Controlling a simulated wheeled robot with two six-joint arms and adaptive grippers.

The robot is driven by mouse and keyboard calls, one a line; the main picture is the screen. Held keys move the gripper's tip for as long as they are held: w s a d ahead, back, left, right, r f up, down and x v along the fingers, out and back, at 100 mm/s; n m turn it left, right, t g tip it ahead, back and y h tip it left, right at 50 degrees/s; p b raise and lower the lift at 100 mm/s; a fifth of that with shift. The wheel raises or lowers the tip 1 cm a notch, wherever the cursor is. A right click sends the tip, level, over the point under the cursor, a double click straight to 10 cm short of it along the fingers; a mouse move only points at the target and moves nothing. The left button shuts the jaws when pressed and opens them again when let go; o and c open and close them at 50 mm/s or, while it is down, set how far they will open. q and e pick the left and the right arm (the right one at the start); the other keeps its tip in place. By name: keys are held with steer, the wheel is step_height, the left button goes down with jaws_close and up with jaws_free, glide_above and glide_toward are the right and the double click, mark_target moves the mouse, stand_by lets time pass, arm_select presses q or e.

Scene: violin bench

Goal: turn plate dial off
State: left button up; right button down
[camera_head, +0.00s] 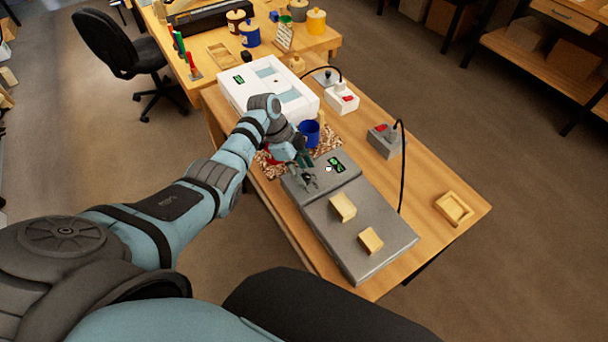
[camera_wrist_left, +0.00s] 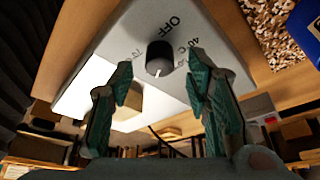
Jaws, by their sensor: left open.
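The grey plate unit (camera_head: 330,235) lies on the wooden bench and has a small green display (camera_head: 336,165) at its far end. In the left wrist view its panel (camera_wrist_left: 215,40) carries a black round dial (camera_wrist_left: 159,56) with OFF, 40 C and 70 printed around it. A light pointer mark shows on the dial's side away from OFF. My left gripper (camera_head: 308,180) is over the panel end of the unit. In the left wrist view its open fingers (camera_wrist_left: 160,88) stand either side of the dial, apart from it. The right gripper is not in view.
Two wooden blocks (camera_head: 342,207) (camera_head: 371,241) sit on the plate. A blue mug (camera_head: 309,133) and a white device (camera_head: 262,88) stand beyond it. A grey box with a red switch (camera_head: 384,140) and a black cable (camera_head: 402,165) lie right. A wooden tray (camera_head: 454,208) sits near the right corner.

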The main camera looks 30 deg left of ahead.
arm_select(q)
steer(key=shift+x, duration=0.85)
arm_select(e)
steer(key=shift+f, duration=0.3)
